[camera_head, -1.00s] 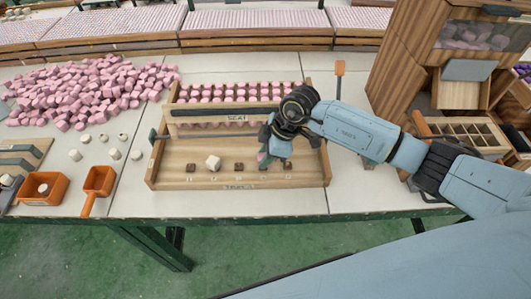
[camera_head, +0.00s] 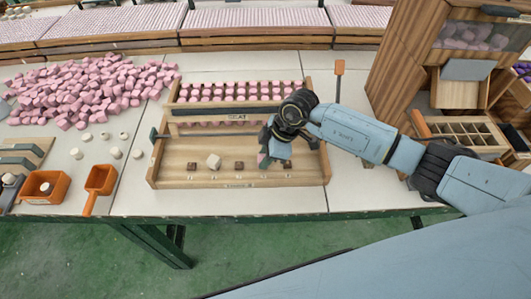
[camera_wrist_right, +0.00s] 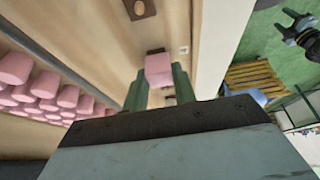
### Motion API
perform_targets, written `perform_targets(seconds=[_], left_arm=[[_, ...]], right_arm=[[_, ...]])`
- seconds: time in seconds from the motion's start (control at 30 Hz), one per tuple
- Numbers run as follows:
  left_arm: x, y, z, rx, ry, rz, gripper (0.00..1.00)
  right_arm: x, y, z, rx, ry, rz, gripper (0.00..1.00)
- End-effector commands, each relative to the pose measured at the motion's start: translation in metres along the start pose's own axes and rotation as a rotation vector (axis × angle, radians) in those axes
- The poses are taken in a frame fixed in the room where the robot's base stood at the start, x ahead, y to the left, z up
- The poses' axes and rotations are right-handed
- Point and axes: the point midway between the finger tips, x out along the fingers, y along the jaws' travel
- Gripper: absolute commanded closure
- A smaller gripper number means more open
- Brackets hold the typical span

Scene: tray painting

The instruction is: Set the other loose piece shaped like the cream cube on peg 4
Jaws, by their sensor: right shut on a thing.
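The cream cube (camera_head: 214,161) sits on the tray's front strip, second position from the left. My right gripper (camera_head: 265,157) is low over the front strip, right of the cream cube, between two bare brown pegs. It is shut on a pink cube-like piece (camera_wrist_right: 158,68), held between its green fingertips; the piece also shows partly in the head view (camera_head: 262,160). The spot under the gripper, where peg 4 appears to be, is hidden. A dark clawed shape (camera_wrist_right: 298,30) at the wrist view's upper right may be my left gripper; its jaws are unclear.
The wooden tray (camera_head: 165,181) has rows of pink pieces at the back, behind a labelled bar (camera_head: 195,119). Bare brown pegs show at left (camera_head: 191,166), middle (camera_head: 239,165) and right (camera_head: 287,165). Loose cream pieces, orange bins (camera_head: 101,180) and a pink pile lie left.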

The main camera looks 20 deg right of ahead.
Motion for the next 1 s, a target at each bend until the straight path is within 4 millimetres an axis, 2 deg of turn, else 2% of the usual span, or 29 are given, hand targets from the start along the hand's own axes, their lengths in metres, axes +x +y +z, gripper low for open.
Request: perform_targets(seconds=[0.23,0.27,0.43,0.63,0.8,1.0], left_arm=[[-0.0006,-0.0001,-0.0002,0.0,0.0,0.0,0.47],[-0.0006,-0.0001,-0.0002,0.0,0.0,0.0,0.47],[-0.0006,-0.0001,-0.0002,0.0,0.0,0.0,0.47],[-0.0006,-0.0001,-0.0003,0.0,0.0,0.0,0.47],[-0.0006,-0.0001,-0.0003,0.0,0.0,0.0,0.47],[-0.0006,-0.0001,-0.0004,0.0,0.0,0.0,0.47]], right_arm=[[0.0005,0.0001,0.0,-0.001,0.001,0.001,0.95],[0.0005,0.0001,0.0,-0.001,0.001,0.001,0.71],[0.0004,0.0002,0.0,-0.001,0.001,0.001,0.48],[0.0003,0.0003,0.0001,-0.001,0.001,0.001,0.48],[0.0003,0.0003,0.0002,-0.001,0.0,0.001,0.26],[0.0003,0.0003,0.0002,-0.001,0.0,0.001,0.26]])
